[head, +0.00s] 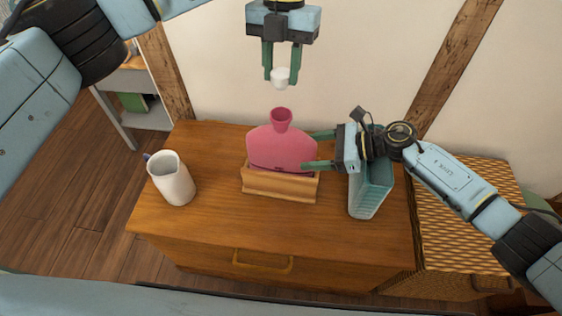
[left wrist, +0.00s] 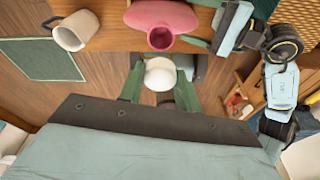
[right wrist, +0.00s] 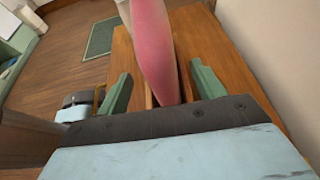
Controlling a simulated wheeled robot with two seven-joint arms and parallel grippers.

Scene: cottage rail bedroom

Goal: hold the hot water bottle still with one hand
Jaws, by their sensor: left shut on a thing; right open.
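The pink hot water bottle (head: 281,149) stands upright in a wooden holder (head: 280,185) on the dresser, its funnel mouth open at the top. It also shows in the left wrist view (left wrist: 160,20) and the right wrist view (right wrist: 155,50). My left gripper (head: 281,74) is shut on a white stopper (head: 280,78), held above and apart from the mouth. The stopper also shows in the left wrist view (left wrist: 160,75). My right gripper (head: 319,150) is open at the bottle's right side. In the right wrist view the bottle's edge lies between its spread fingers; contact cannot be told.
A white jug (head: 172,180) stands at the left of the wooden dresser (head: 215,225). A teal ribbed basket (head: 371,192) stands at the right, close to my right gripper and partly hidden by it. A woven-topped cabinet (head: 447,232) adjoins on the right.

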